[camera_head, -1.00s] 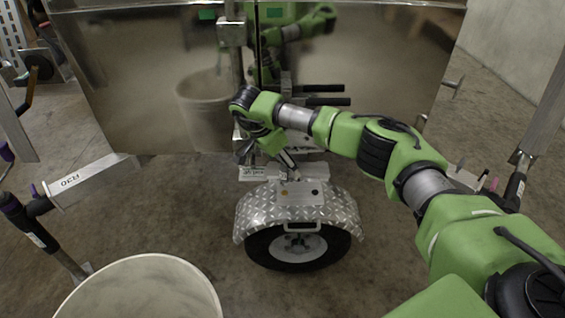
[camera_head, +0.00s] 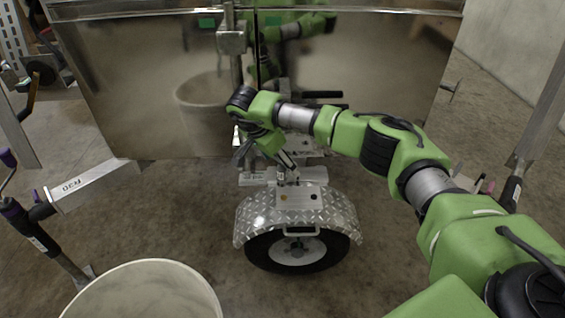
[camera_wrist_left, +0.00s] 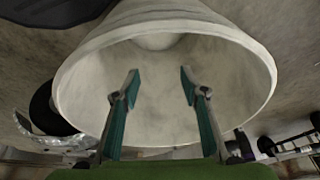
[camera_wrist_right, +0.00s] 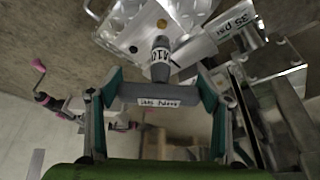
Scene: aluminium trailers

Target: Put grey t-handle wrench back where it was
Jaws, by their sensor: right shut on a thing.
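The grey t-handle wrench (camera_wrist_right: 158,92) shows in the right wrist view, its labelled crossbar lying between the fingers. My right gripper (camera_wrist_right: 160,88) is shut on this crossbar. The wrench's stem points away from the gripper toward a light metal plate with holes (camera_wrist_right: 128,28); I cannot tell whether its far end touches anything. In the head view my right gripper (camera_head: 284,160) is above the diamond-plate fender (camera_head: 262,222), in front of the trailer panel. My left gripper (camera_wrist_left: 160,78) is open and empty, over the mouth of a white bucket (camera_wrist_left: 75,75).
The trailer's shiny panel (camera_head: 380,90) stands close behind my right gripper. A wheel (camera_head: 325,255) sits under the fender. A metal bar (camera_head: 95,185) juts in at the left. The bucket (camera_head: 140,275) stands at the front left. Bare floor surrounds the wheel.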

